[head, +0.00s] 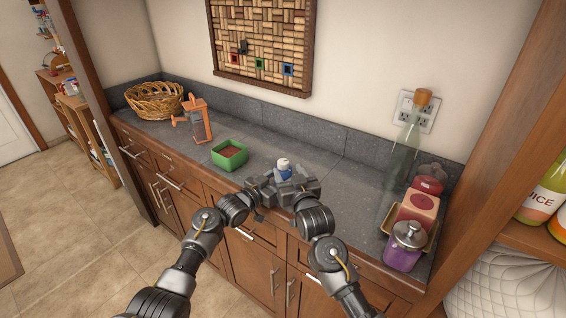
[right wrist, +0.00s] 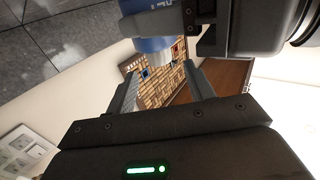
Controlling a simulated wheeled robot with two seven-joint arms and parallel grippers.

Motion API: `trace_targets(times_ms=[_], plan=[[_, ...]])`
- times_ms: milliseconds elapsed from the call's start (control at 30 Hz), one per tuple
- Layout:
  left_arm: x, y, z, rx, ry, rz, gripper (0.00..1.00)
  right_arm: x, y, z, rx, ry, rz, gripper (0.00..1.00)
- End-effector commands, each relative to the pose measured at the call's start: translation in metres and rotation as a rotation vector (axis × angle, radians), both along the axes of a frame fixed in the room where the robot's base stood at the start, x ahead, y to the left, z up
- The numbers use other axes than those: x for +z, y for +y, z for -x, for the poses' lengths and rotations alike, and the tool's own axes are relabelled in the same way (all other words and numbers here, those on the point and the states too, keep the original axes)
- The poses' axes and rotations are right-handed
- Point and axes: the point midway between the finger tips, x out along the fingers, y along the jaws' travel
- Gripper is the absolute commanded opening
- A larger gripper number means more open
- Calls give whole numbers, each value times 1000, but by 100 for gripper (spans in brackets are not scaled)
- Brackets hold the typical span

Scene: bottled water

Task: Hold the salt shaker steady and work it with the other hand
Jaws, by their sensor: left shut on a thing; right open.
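The salt shaker (head: 284,170), with a white top and a blue body, is near the front of the grey counter (head: 328,202). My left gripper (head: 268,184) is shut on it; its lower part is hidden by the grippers. My right gripper (head: 300,184) is close beside it on the right. In the right wrist view the blue and white shaker (right wrist: 152,22) is at the top, just beyond the open fingers of my right gripper (right wrist: 162,74). Nothing is between these fingers. A dark part of my left gripper (right wrist: 240,25) is beside the shaker there.
Counter between is clear.

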Motion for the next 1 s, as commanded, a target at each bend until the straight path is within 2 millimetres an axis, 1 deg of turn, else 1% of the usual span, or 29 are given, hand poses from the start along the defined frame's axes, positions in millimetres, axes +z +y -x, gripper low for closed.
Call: trace_targets(times_ms=[33, 100, 200, 300, 500, 767, 867, 1000], plan=[[0, 0, 0, 0, 0, 0, 32, 1, 3, -11, 0, 0, 2, 53], [0, 0, 0, 0, 0, 0, 32, 1, 7, -23, 0, 0, 2, 53], [0, 0, 0, 0, 0, 0, 32, 1, 12, -37, 1, 0, 1, 53], [0, 0, 0, 0, 0, 0, 32, 1, 15, -47, 1, -1, 2, 53], [0, 0, 0, 0, 1, -1, 32, 0, 18, -56, 1, 0, 1, 53], [0, 0, 0, 0, 1, -1, 32, 0, 18, -56, 1, 0, 1, 53], [0, 0, 0, 0, 1, -1, 32, 0, 18, -56, 1, 0, 1, 41], [0, 0, 0, 0, 1, -1, 32, 0, 18, -56, 1, 0, 1, 23]])
